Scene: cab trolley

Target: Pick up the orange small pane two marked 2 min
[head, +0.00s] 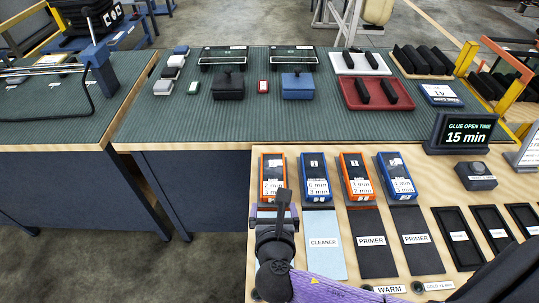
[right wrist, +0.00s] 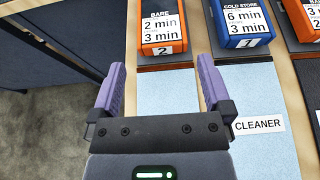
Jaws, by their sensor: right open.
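The orange block (head: 273,177) marked 2 min and 3 min is leftmost in the row of blocks on the wooden bench. In the right wrist view, the orange block (right wrist: 162,28) reads "BARE", 2 min, 3 min, with a 2 on its front. My right gripper (head: 273,210) is open and empty, just on the near side of this block. In the right wrist view, my right gripper (right wrist: 160,78) has its purple fingers apart, with the block ahead of the gap. My left gripper does not show.
A blue block (head: 314,177) stands close on the right, then another orange block (head: 355,177) and another blue block (head: 397,177). A pale CLEANER panel (head: 324,248) lies in front. A timer display (head: 465,134) stands at the right. The floor left of the bench is clear.

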